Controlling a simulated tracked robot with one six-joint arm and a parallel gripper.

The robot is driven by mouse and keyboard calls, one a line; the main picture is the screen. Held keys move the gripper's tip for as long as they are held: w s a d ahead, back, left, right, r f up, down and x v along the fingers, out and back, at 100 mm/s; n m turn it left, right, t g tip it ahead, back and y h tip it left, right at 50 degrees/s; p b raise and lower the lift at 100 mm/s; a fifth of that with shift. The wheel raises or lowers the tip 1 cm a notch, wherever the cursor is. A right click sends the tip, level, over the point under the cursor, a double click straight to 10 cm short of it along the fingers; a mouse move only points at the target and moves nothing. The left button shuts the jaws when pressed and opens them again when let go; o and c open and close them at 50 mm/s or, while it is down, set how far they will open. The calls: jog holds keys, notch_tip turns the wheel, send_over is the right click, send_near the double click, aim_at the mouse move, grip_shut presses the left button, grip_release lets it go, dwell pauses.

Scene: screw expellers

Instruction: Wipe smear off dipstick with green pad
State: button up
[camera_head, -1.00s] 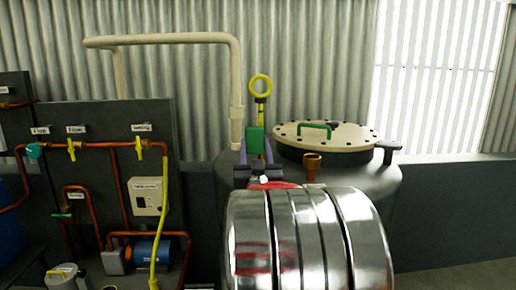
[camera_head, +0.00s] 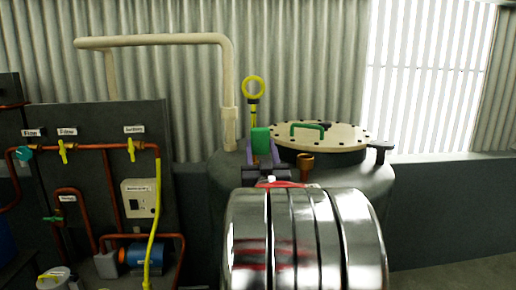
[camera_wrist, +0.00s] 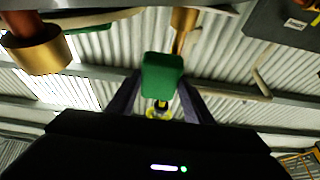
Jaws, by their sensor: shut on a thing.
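My gripper (camera_head: 262,153) is shut on the green pad (camera_head: 260,141), which stands up between its purple fingers above the tank. The pad also shows between the fingers in the wrist view (camera_wrist: 162,76). The dipstick (camera_head: 253,100) has a yellow ring handle and a dark collar with a yellow band. In the head view it stands upright behind the pad, slightly left of it. Its lower part is hidden, and no smear is visible on the part that shows. In the wrist view a yellow ring (camera_wrist: 160,114) shows beyond the pad. I cannot tell whether pad and dipstick touch.
A grey tank (camera_head: 375,185) has a bolted cream lid (camera_head: 345,136) with a green handle. A cream pipe (camera_head: 229,90) rises at the left. A panel with copper pipes (camera_head: 85,147) stands further left.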

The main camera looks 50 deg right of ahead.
dwell(0.4)
jog(key=shift+d+r, duration=0.15)
jog(key=shift+r, duration=1)
jog(key=w+a, duration=0.2)
jog(key=w, duration=0.1)
jog(key=shift+a, duration=0.4)
jog(key=shift+d+r, duration=0.1)
jog(key=shift+r, duration=1.15)
jog(key=shift+c, duration=0.8)
